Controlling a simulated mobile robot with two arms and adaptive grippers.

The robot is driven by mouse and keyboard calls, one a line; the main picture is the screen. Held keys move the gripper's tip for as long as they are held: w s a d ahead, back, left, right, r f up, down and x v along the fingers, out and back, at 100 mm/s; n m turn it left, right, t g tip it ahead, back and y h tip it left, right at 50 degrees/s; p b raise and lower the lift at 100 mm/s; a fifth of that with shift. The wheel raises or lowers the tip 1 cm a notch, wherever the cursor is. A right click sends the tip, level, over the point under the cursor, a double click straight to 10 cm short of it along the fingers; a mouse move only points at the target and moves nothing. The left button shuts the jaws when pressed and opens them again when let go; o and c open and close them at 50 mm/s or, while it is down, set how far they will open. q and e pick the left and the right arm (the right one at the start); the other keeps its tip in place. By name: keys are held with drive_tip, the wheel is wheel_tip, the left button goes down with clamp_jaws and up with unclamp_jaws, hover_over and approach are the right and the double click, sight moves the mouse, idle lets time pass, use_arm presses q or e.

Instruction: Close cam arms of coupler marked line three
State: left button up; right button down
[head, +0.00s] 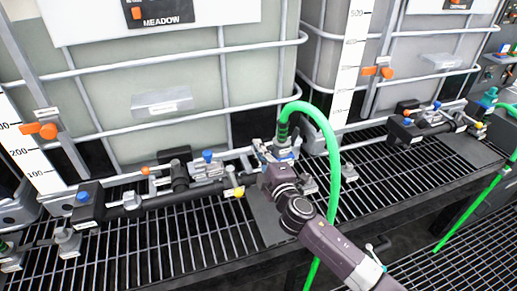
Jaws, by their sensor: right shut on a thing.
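The coupler (284,151) sits at the end of the green hose (326,130), at the right end of the front pipe manifold. It is grey with a blue part, and its line marking is too small to read. My right gripper (264,160) reaches in from the lower right and is at the coupler's left side. It appears shut on a small metallic cam arm (259,146) there. The fingertips are small, and the wrist partly hides the coupler's lower side. I cannot tell the other cam arm's position. My left gripper is not in view.
A pipe manifold (128,201) with blue, yellow and orange handles runs along the grating (160,245). Large caged totes (185,75) stand behind. The green hose arches over beside my right wrist. A second manifold (432,126) is at right.

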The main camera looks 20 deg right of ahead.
sight(267, 146)
drive_tip(key=m, duration=0.1)
drive_tip(key=r+m, duration=0.1)
drive_tip(key=m, duration=0.1)
drive_tip(key=shift+d, duration=0.2)
drive_tip(key=m, duration=0.1)
drive_tip(key=r+m, duration=0.1)
drive_tip(key=shift+d+m+p, duration=0.25)
drive_tip(key=shift+m+p, duration=0.1)
drive_tip(key=shift+m, duration=0.05)
drive_tip(key=m, duration=0.2)
drive_tip(key=d+m+p, duration=0.1)
drive_tip(key=m, duration=0.1)
drive_tip(key=shift+d+r, duration=0.15)
drive_tip(key=shift+r, duration=0.25)
drive_tip(key=shift+d+r+m+p, duration=0.1)
drive_tip(key=shift+d+m+p, duration=0.3)
drive_tip(key=shift+m, duration=0.6)
drive_tip(key=c, duration=2.1)
unclamp_jaws()
drive_tip(key=shift+w, duration=0.1)
